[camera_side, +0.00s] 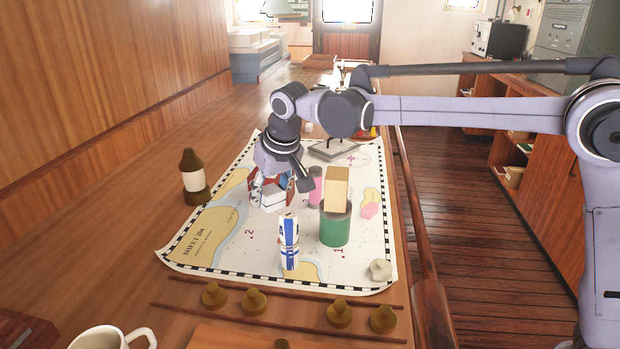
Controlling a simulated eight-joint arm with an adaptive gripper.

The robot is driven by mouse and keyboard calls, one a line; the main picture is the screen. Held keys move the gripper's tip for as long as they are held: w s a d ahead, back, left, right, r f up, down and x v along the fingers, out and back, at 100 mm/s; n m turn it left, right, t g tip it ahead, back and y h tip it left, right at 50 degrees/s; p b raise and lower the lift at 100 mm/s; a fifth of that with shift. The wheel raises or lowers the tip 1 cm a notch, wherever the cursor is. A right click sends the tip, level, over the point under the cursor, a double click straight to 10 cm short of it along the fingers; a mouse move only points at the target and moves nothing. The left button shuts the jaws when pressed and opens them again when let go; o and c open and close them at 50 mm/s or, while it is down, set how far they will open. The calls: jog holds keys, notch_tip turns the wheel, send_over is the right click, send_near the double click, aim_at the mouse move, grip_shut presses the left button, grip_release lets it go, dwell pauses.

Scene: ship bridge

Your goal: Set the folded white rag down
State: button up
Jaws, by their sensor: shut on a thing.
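The folded white rag (272,199) is in the jaws of my gripper (271,187), over the left middle of a paper chart (215,232). My gripper points down and is shut on the rag. The jaws hide part of the rag. I cannot tell whether its underside touches the chart.
A brown bottle (193,178) stands left. The chart's front left is clear.

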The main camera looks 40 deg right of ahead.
send_over(235, 248)
jog(key=s, duration=0.2)
jog(key=f, duration=0.5)
jog(key=shift+w+f, duration=0.15)
jog(key=shift+w, duration=0.1)
jog(key=shift+f, duration=1.9)
jog(key=shift+f, duration=0.15)
jog(key=o, duration=1.1)
jog(key=shift+o, duration=0.2)
jog(key=v, duration=1.2)
jog(key=shift+s, duration=0.1)
